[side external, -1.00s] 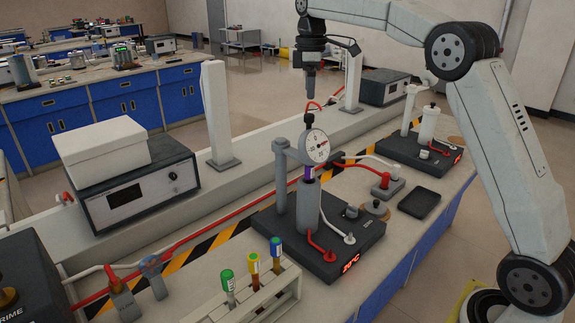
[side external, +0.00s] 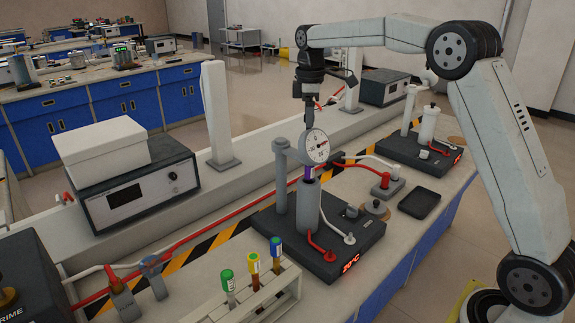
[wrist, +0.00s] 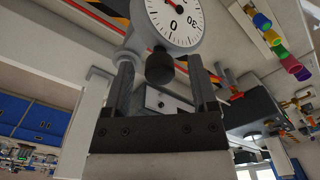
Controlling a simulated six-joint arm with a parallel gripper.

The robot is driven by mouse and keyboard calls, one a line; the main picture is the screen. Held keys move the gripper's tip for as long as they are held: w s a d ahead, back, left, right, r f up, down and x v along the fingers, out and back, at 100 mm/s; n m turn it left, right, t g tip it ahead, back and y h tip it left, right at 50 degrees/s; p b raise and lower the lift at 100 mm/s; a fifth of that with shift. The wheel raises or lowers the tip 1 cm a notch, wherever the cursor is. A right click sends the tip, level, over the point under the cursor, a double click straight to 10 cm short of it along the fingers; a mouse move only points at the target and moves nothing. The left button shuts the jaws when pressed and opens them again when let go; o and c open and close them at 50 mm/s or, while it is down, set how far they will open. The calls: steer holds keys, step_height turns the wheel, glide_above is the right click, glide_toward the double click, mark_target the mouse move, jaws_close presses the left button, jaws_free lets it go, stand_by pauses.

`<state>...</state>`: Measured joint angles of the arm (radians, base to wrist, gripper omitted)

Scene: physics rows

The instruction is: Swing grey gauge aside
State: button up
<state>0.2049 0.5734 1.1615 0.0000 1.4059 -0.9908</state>
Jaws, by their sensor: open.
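The grey gauge (side external: 316,145) has a round white dial and sits on a grey arm at the top of a grey post (side external: 281,190). It stands over a grey cylinder (side external: 308,207) on a black base plate (side external: 354,248). In the wrist view the dial (wrist: 174,18) fills the top, with a dark knob (wrist: 160,67) below it. My gripper (side external: 308,118) points down just above the gauge. In the wrist view its two fingers (wrist: 161,78) are open, with the dark knob showing between their tips. I cannot tell whether they touch it.
A rack (side external: 262,303) with several capped tubes stands at the front. Red and white hoses lead from the base plate. A second station (side external: 425,150) and a black tray (side external: 419,204) stand to the right. A grey box instrument (side external: 140,190) stands at the left.

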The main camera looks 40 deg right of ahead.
jaws_close()
stand_by(1.3)
